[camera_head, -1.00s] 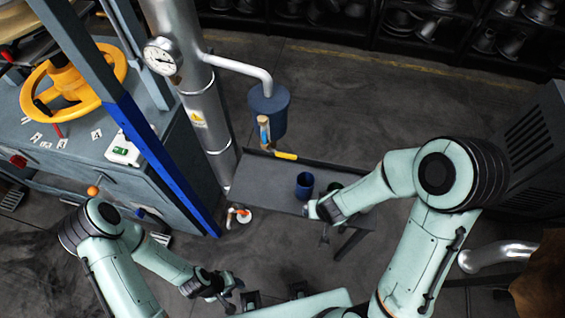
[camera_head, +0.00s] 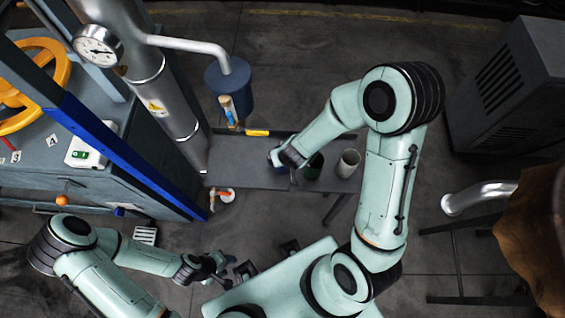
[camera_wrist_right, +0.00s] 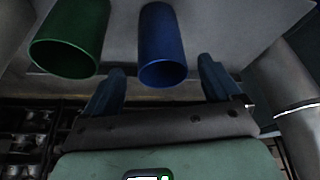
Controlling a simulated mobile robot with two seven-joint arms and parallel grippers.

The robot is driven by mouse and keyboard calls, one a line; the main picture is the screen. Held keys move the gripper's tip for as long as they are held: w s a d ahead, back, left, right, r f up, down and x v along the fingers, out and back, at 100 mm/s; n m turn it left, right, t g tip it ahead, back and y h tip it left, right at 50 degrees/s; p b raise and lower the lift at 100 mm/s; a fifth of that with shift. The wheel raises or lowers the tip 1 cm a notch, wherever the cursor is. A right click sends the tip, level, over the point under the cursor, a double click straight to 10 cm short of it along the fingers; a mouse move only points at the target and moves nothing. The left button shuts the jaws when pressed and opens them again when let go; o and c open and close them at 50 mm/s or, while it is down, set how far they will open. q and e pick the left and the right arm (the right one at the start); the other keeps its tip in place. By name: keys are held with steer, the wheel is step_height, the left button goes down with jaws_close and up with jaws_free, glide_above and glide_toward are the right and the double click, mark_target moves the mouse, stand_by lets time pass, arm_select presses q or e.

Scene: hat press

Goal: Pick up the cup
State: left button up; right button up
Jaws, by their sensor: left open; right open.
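A blue cup stands on the grey bench (camera_head: 235,165); in the head view my right gripper (camera_head: 279,158) covers most of it. In the right wrist view the blue cup (camera_wrist_right: 162,45) is ahead of the space between the fingers of my right gripper (camera_wrist_right: 160,84), which is open with nothing gripped. A green cup (camera_head: 314,166) stands to its right and also shows in the wrist view (camera_wrist_right: 68,40). A white cup (camera_head: 348,163) stands farther right. My left gripper (camera_head: 222,268) is open and empty, low in the head view, away from the cups.
A blue canister (camera_head: 227,90) hangs from a pipe behind the bench, near a brush (camera_head: 228,110) and a yellow-handled tool (camera_head: 257,133). A steel column with a gauge (camera_head: 98,46) stands left. A grey cabinet (camera_head: 510,85) is at right. The bench's left part is clear.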

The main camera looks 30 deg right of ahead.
steer(key=b+x, duration=0.2)
steer(key=x, duration=0.3)
steer(key=shift+w+f, duration=0.3)
steer(key=shift+w, duration=0.05)
arm_select(q)
steer(key=f, duration=0.1)
steer(key=s+f, duration=0.1)
steer(key=f, duration=0.1)
steer(key=shift+s, duration=0.1)
arm_select(e)
steer(key=shift+w, duration=0.1)
arm_select(q)
steer(key=shift+r, duration=0.1)
arm_select(e)
steer(key=c, duration=1.1)
steer(key=shift+r, duration=0.1)
